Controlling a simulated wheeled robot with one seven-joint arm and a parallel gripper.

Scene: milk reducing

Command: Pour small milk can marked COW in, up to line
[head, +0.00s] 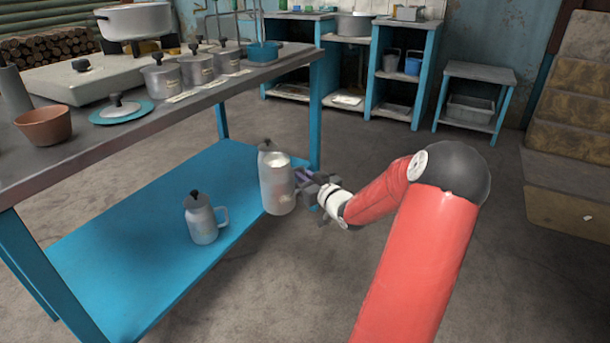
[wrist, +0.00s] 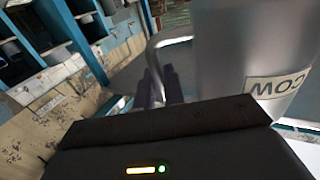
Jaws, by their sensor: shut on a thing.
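My gripper (head: 308,182) is shut on the handle of a grey metal can (head: 277,190), at the right end of the table's blue lower shelf (head: 125,255). The can looks upright, with a pale, open-looking top; I cannot tell whether it touches the shelf. A lidded can with a handle (head: 204,222) stands left on the shelf. No fill line is visible.
The metal tabletop (head: 150,125) overhangs the shelf. It carries a white pot (head: 136,22), several lidded labelled pots, a blue saucepan (head: 264,52), a lid on a blue plate (head: 120,109) and a brown bowl (head: 43,124).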

